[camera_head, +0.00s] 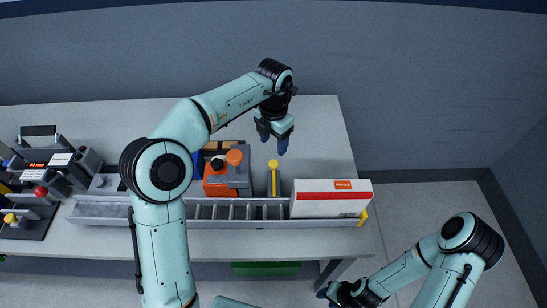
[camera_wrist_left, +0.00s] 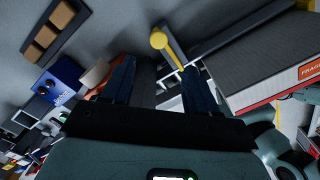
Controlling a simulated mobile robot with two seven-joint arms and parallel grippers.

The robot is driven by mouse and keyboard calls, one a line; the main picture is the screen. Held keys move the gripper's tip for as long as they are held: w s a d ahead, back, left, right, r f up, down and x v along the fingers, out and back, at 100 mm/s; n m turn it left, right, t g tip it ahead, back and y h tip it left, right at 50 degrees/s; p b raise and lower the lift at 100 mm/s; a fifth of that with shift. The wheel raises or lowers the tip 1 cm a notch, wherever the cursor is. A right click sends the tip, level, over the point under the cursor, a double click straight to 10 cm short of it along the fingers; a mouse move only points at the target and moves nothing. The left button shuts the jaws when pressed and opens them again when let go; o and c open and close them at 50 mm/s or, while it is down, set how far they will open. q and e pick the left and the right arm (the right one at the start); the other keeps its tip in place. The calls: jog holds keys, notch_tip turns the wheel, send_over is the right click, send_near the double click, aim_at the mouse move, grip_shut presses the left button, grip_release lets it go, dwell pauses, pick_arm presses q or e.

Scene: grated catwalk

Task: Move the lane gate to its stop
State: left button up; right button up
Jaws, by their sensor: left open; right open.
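The lane gate, which I take to be the yellow bar with a round knob (camera_head: 273,177), stands upright at the grey slotted rail (camera_head: 225,224), left of the white box. In the left wrist view its yellow knob (camera_wrist_left: 158,40) shows beyond the fingertips, and its stem runs toward the right finger. My left gripper (camera_head: 274,141) is open and empty, behind and above the gate in the head view; it also shows in the left wrist view (camera_wrist_left: 160,72). A small yellow piece (camera_head: 363,217) sits at the rail's right end. My right gripper (camera_head: 326,293) is low, off the table's front right; its fingers are small here.
A white box with a red stripe (camera_head: 325,208) stands right of the gate. Orange and grey items (camera_head: 217,187) stand to its left. Devices with a red knob (camera_head: 41,191) fill the table's left end. The table's back right (camera_head: 325,130) is clear.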

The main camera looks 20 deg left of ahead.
aim_at(273, 163)
pick_arm(q)
jog(key=f, duration=0.9)
jog(key=shift+w+f, duration=0.25)
jog(key=shift+f, duration=0.1)
pick_arm(e)
jog(key=shift+w, duration=0.2)
